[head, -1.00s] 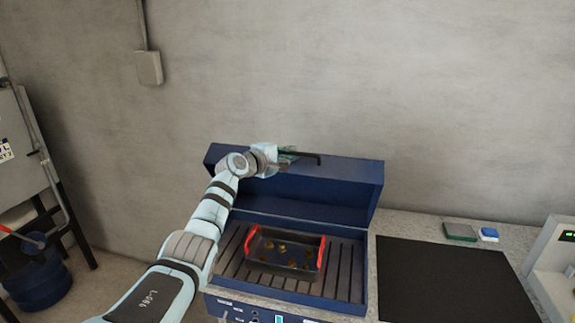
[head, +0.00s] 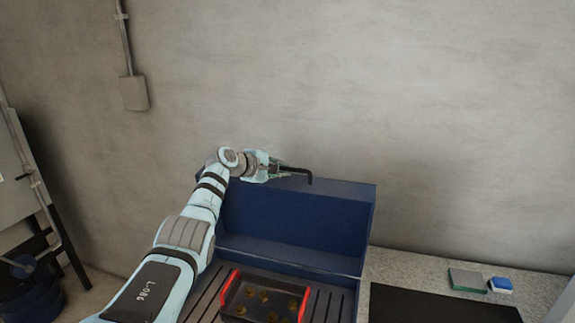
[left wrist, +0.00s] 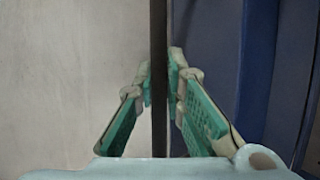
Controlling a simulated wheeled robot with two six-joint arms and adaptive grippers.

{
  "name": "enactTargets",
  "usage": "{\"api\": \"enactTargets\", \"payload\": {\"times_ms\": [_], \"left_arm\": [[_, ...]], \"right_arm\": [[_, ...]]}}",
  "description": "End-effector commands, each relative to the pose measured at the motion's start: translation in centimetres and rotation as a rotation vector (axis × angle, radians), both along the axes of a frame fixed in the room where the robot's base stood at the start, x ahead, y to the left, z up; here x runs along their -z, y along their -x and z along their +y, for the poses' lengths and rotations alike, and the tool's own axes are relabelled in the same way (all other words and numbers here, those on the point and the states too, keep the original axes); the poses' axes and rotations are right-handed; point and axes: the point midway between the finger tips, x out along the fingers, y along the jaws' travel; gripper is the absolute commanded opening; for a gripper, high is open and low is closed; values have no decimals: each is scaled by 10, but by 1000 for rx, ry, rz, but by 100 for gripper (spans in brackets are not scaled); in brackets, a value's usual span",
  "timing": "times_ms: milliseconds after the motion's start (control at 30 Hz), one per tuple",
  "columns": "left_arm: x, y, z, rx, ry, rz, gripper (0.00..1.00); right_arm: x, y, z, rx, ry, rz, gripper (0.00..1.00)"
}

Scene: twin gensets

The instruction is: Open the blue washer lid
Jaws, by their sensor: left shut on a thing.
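The blue washer lid (head: 290,222) stands raised at the back of the washer in the head view, with its inner face showing. A dark bar handle (head: 300,172) sticks out at its upper edge. My left gripper (head: 278,168) is at the handle. In the left wrist view, the fingers of the left gripper (left wrist: 163,85) are on either side of the dark handle bar (left wrist: 159,40), shut on it. The blue lid (left wrist: 215,60) fills the right of that view. My right gripper is not in view.
In the open washer, a tray with red handles (head: 230,290) holds several small brownish parts on a slatted rack (head: 338,305). A black mat (head: 440,306) and two small boxes, green (head: 467,280) and blue (head: 500,285), are on the counter at right. The wall is behind the lid.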

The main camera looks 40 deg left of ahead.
Motion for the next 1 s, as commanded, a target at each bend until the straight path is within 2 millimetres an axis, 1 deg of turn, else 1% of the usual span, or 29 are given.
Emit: {"api": "enactTargets", "payload": {"times_ms": [200,367,400,467,500,733,833,933,1000], "left_arm": [[1,-2,-3,5,1,5,0],[1,-3,-5,8,2,5,0],[1,-4,-5,8,2,5,15],[1,-4,-6,9,1,5,25],[1,-4,-6,9,1,5,31],[1,-3,-5,8,1,5,31],[1,-2,-4,6,0,4,31],[-1,3,-2,5,0,3,31],[-4,11,0,4,-3,2,31]], "right_arm": [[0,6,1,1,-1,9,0],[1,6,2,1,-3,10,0],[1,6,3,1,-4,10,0],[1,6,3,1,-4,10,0],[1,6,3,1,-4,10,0],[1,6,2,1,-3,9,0],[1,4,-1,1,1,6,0],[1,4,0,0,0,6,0],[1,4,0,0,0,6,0]]}}
